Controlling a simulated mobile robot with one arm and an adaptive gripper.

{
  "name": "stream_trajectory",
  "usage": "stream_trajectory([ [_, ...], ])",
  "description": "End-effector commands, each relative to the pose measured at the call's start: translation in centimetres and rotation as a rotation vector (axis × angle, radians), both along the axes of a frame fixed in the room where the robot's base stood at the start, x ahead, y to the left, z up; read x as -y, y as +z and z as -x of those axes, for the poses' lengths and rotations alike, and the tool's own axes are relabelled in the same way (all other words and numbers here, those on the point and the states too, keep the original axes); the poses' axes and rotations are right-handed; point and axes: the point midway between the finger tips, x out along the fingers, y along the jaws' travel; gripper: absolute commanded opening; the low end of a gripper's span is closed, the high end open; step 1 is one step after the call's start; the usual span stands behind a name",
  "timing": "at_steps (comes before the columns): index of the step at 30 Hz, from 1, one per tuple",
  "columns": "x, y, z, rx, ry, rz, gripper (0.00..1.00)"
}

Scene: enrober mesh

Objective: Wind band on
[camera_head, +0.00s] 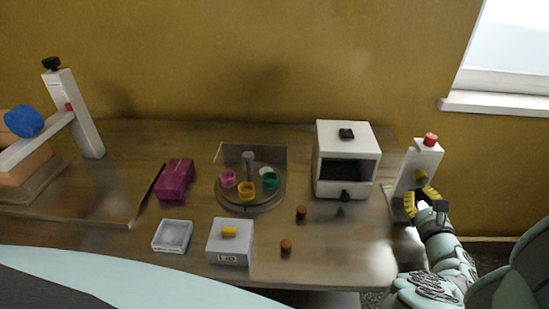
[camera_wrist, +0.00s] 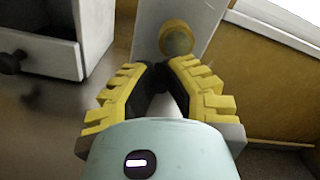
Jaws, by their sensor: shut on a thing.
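A white upright post (camera_head: 413,180) with a red button (camera_head: 430,139) on top stands at the right end of the table. In the wrist view, the post (camera_wrist: 205,22) carries a round brass-coloured knob (camera_wrist: 177,38) on its near face. My gripper (camera_head: 424,203), with yellow ribbed fingers, is at the front of this post. In the wrist view my gripper (camera_wrist: 166,72) has its dark fingertips close together at the knob. It is shut on what looks like the knob, though the fingers hide the contact. No loose band is clearly visible.
A white open-fronted box (camera_head: 345,135) stands left of the post. A round turntable (camera_head: 250,205) holds several coloured cups. A labelled white box (camera_head: 229,250), a shallow tray (camera_head: 172,248), a magenta block (camera_head: 175,180) and two brown pieces lie nearby. A blue-wheeled stand (camera_head: 88,130) is far left.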

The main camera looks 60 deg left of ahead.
Motion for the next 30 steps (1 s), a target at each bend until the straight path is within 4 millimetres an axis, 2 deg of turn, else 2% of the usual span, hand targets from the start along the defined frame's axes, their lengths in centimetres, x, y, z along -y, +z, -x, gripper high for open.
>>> stream_trajectory([
  [9,-0.14,-0.01,0.30,-0.104,-0.001,-0.073,0.00],
  [26,-0.24,0.00,0.38,-0.123,0.000,-0.091,0.00],
  [27,-0.25,0.00,0.39,-0.123,0.001,-0.091,0.14],
  [30,-0.26,0.05,0.37,-0.122,0.000,-0.092,0.25],
])
